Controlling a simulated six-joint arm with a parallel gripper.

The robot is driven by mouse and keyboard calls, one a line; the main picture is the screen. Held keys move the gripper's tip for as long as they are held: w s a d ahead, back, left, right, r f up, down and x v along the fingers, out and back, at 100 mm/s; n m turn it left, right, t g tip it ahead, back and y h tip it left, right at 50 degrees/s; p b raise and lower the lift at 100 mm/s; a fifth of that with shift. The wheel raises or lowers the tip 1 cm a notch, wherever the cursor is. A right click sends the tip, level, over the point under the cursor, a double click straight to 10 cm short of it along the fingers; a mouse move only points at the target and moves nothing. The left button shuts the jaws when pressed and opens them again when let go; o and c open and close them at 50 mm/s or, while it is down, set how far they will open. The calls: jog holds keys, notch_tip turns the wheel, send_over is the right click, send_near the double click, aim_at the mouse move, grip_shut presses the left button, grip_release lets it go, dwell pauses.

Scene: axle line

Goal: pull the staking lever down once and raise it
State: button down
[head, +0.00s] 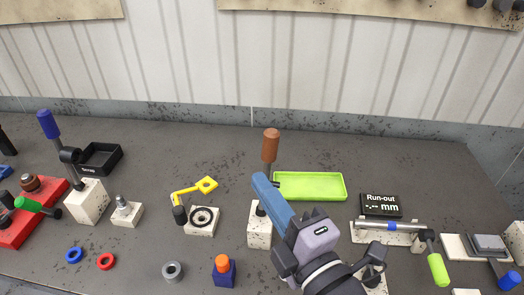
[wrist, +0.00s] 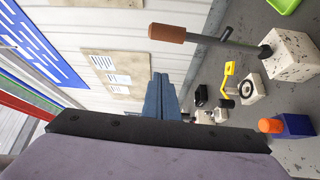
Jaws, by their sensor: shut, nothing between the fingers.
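The lever with the brown handle (head: 271,141) stands raised, near upright, on a speckled white block (head: 259,236). In the wrist view its handle (wrist: 166,33) and rod show side-on, running to a dark pivot on the block (wrist: 292,62). My gripper (head: 262,182) is in front of this lever, below the handle in the head picture, and hides part of the rod and block. Its blue fingers (wrist: 160,88) are shut with nothing between them, apart from the handle. Another lever, with a blue handle (head: 47,123), stands raised on a white block at the left.
A green tray (head: 310,198) lies behind my gripper to the right. A yellow crank piece (head: 193,190) and a blue block with an orange top (head: 223,272) are to the left. A run-out display (head: 380,205) and a green-handled fixture (head: 437,268) are at the right.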

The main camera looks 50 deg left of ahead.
jog(key=w+a+p, duration=0.5)
jog(key=a+p, duration=0.2)
jog(key=p, duration=0.1)
jog(key=shift+w+a, duration=0.15)
jog(key=shift+a, duration=0.2)
jog(key=shift+d, duration=0.1)
dwell(0.6)
jog(key=w+d+f+m+t+y+b, duration=0.3)
jog(key=w+d+f+m+b, duration=0.7)
jog(key=b, duration=2.5)
jog(key=shift+w+d+f+m+t+b, duration=0.4)
jog(key=shift+w+d+f+t, duration=0.6)
jog(key=shift+w+d+f, duration=1.35)
jog(key=shift+s+a, duration=0.2)
jog(key=shift+a, duration=0.05)
